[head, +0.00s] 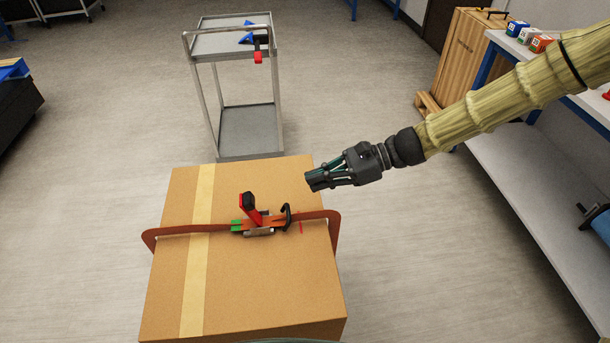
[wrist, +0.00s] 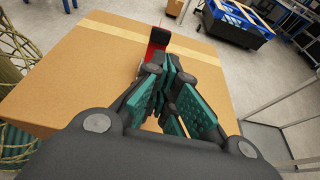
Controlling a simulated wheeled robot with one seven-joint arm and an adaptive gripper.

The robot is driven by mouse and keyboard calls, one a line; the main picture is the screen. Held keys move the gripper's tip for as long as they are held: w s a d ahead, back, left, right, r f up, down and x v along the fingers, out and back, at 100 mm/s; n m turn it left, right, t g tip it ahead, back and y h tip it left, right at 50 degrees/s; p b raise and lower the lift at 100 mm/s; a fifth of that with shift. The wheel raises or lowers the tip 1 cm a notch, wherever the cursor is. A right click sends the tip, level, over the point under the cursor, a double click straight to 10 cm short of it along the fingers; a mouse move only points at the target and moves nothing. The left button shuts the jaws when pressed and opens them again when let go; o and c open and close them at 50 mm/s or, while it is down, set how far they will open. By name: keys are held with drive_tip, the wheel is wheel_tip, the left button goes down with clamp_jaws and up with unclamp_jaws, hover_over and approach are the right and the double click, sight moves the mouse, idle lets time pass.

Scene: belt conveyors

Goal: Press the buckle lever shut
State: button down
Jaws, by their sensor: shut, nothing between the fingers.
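The buckle (head: 262,222) sits on top of a cardboard box, on an orange strap (head: 190,229) that runs across the box. Its red lever (head: 250,210) with a black tip stands tilted up from the buckle. A black hook-shaped piece (head: 287,215) is at the buckle's right, and a green part is at its left. My gripper (head: 308,181) is shut and empty, above the box's far right side, apart from the lever and to its right. In the wrist view the lever (wrist: 157,43) shows beyond the fingers (wrist: 166,66), which hide the rest of the buckle.
The cardboard box (head: 260,290) has a tape strip along its left part. A grey metal cart (head: 250,130) stands behind the box. A shelf bench (head: 520,180) and a wooden cabinet (head: 462,50) are at the right. The floor left of the box is clear.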

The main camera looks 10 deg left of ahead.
sight(255, 201)
drive_tip(key=x, duration=0.7)
drive_tip(key=shift+a+f+p, duration=0.1)
drive_tip(key=shift+a+p, duration=0.1)
drive_tip(key=shift+p, duration=0.2)
drive_tip(key=shift+s+p+x, duration=0.15)
drive_tip(key=shift+p+x, duration=0.05)
drive_tip(key=shift+x, duration=1.2)
drive_tip(key=shift+s+p+x, duration=0.15)
drive_tip(key=shift+p+x, duration=0.05)
drive_tip(key=shift+x, duration=1.25)
drive_tip(key=shift+w+r+p, duration=0.1)
drive_tip(key=shift+r+p, duration=0.2)
